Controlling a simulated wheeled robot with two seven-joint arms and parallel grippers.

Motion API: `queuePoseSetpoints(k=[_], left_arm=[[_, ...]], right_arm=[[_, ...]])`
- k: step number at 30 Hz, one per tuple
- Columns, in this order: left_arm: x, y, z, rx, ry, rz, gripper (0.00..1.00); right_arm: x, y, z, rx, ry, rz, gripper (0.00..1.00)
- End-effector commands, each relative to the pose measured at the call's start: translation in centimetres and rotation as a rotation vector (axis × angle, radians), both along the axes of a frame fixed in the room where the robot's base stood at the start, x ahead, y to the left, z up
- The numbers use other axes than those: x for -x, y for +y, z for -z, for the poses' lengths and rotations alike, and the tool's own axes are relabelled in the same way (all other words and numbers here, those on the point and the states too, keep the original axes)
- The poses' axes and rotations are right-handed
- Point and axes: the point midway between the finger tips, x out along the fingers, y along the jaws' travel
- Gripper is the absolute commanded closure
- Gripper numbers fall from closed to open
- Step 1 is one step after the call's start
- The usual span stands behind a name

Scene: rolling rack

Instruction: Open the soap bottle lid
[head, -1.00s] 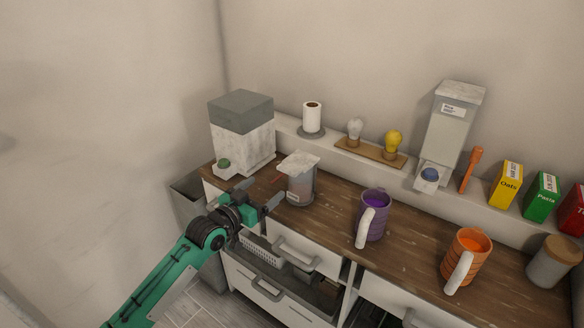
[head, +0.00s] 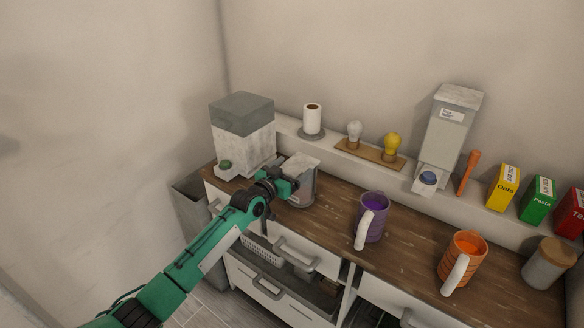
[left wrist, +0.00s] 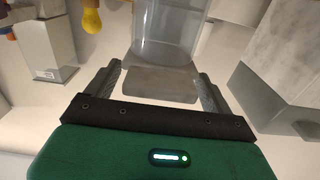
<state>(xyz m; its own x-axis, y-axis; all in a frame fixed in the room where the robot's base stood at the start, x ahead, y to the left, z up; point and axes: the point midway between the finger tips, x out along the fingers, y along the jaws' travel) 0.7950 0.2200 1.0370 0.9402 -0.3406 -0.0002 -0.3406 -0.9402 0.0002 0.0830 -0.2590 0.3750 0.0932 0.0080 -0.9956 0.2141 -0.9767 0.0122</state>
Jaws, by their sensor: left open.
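The soap bottle appears to be the grey, see-through container (head: 302,190) on the left part of the wooden counter, though I cannot read its label. Its pale, flat lid (head: 301,164) looks down in the head view. My left gripper (head: 294,181) is at the container's front left side, hiding part of it. In the left wrist view, the see-through body (left wrist: 168,35) is at the top, with a grey band (left wrist: 160,84) below it. The left gripper's open fingers (left wrist: 158,88) stand on either side of this band; contact is unclear. My right gripper is out of view.
A grey-and-white dispenser (head: 243,130) stands close behind on the left. A purple mug (head: 374,218) and an orange mug (head: 465,255) stand to the right. Bulbs (head: 392,145), a tall dispenser (head: 448,130) and boxes (head: 503,187) line the back ledge. Drawers (head: 265,275) are below.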

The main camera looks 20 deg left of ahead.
Motion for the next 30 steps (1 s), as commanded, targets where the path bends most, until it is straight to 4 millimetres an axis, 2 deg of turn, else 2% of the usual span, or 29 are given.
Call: queuePoseSetpoints(k=[10, 11, 17, 18, 25, 30], left_arm=[[-0.3, -0.2, 0.0, -0.001, 0.000, 0.000, 0.15], [-0.3, -0.2, 0.0, -0.001, 0.000, 0.000, 0.18], [-0.3, -0.2, 0.0, -0.001, 0.000, 0.000, 0.58], [-0.3, -0.2, 0.0, 0.000, 0.000, 0.000, 0.61], [-0.4, -0.2, -0.5, -0.007, 0.020, 0.000, 0.61], [-0.8, -0.2, -1.4, -0.027, 0.075, 0.000, 0.61]], right_arm=[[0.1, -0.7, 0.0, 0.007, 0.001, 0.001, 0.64], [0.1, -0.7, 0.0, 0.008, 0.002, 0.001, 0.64], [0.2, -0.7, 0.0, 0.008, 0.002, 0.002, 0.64], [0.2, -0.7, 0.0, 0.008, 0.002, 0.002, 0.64], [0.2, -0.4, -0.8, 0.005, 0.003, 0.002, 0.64], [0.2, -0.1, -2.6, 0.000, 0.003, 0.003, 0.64]])
